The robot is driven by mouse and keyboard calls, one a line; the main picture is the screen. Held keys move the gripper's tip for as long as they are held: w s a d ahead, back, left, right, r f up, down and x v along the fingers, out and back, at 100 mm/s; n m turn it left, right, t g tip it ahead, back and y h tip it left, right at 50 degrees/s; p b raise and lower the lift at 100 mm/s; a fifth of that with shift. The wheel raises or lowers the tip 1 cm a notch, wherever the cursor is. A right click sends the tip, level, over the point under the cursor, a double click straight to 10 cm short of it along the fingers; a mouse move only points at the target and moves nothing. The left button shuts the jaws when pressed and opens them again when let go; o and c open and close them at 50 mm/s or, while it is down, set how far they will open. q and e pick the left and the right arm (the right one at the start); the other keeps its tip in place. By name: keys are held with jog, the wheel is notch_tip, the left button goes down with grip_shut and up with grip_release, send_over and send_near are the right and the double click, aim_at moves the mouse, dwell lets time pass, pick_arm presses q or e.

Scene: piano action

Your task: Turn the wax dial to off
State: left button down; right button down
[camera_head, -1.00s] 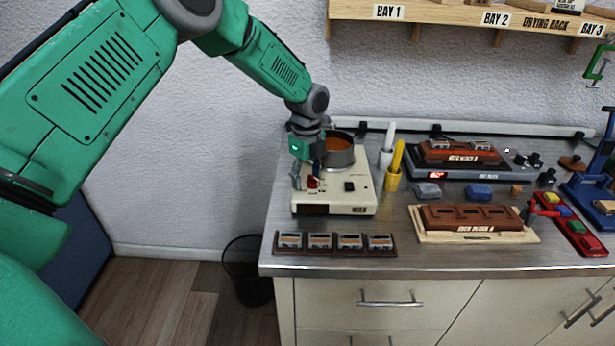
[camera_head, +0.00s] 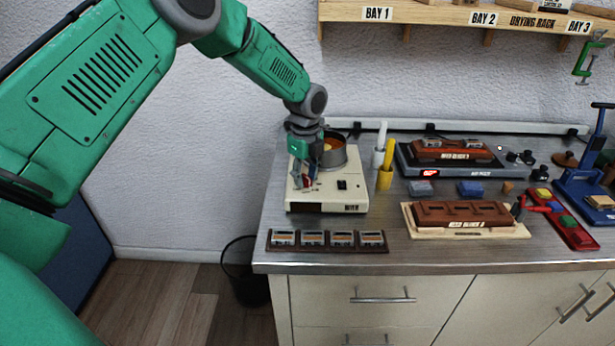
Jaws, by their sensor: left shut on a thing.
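The wax melter (camera_head: 320,206) is a cream box at the left end of the bench, with a round metal pot (camera_head: 333,152) of orange wax on top. Its red wax dial (camera_head: 309,182) is on the left of the top panel, mostly covered by my gripper. My left gripper (camera_head: 305,183) points down over it and is shut on the dial. The dial's pointer and marks are too small and covered to read. My right gripper is not in view.
A rack of small blocks (camera_head: 327,248) lies in front of the melter. White and yellow sticks (camera_head: 386,165) stand in holders to its right. Farther right are a brown block on a hot plate (camera_head: 405,172), another brown block (camera_head: 463,214) and a red tray (camera_head: 571,232).

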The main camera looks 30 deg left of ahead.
pick_arm(q)
jog(key=shift+s+f, duration=0.1)
jog(key=shift+f, duration=0.1)
dwell(0.7)
jog(key=c, duration=1.3)
grip_release()
jog(key=shift+o, duration=0.6)
jog(key=shift+w+f, duration=0.1)
jog(key=shift+w, duration=0.1)
notch_tip(320, 180, up, 12)
